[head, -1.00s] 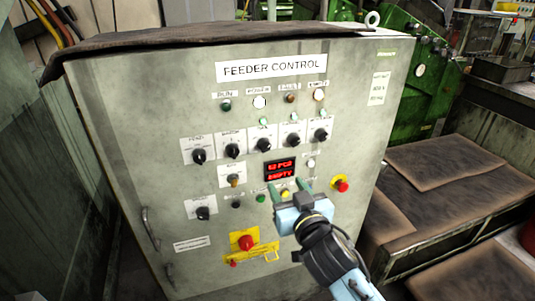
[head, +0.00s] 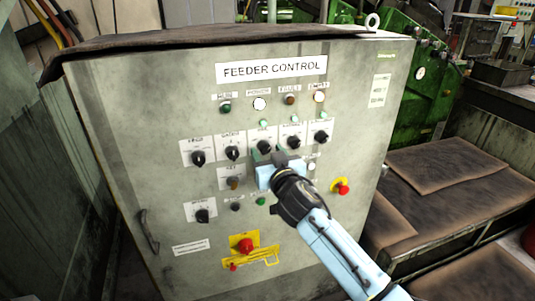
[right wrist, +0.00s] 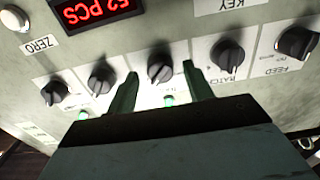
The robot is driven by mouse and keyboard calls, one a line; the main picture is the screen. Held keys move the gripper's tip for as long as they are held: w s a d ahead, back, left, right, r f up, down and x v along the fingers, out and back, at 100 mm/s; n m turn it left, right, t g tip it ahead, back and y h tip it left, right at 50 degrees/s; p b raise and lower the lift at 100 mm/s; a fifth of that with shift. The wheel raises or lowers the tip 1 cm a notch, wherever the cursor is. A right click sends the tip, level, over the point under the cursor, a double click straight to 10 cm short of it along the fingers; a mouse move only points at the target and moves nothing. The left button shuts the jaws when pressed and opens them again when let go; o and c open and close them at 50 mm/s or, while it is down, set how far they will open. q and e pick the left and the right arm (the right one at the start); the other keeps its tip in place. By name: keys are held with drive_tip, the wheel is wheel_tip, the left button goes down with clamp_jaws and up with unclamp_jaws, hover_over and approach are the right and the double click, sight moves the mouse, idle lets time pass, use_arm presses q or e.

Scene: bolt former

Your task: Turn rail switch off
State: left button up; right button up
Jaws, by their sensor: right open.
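The feeder control cabinet (head: 130,200) fills the middle of the head view, with a row of several black rotary knobs across its panel. My right gripper (head: 268,156) is open in front of the third knob from the left (head: 264,147). In the right wrist view, the panel appears upside down. I cannot read this knob's label, so I cannot confirm which is the rail switch. My left gripper is out of view.
Neighbouring knobs sit close on both sides, including the feed knob (head: 198,157). A red display (right wrist: 98,9) is near the fingers. Benches (head: 450,172) stand right.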

drive_tip(key=shift+w+a, duration=0.15)
drive_tip(key=shift+w, duration=0.2)
drive_tip(key=c, duration=1)
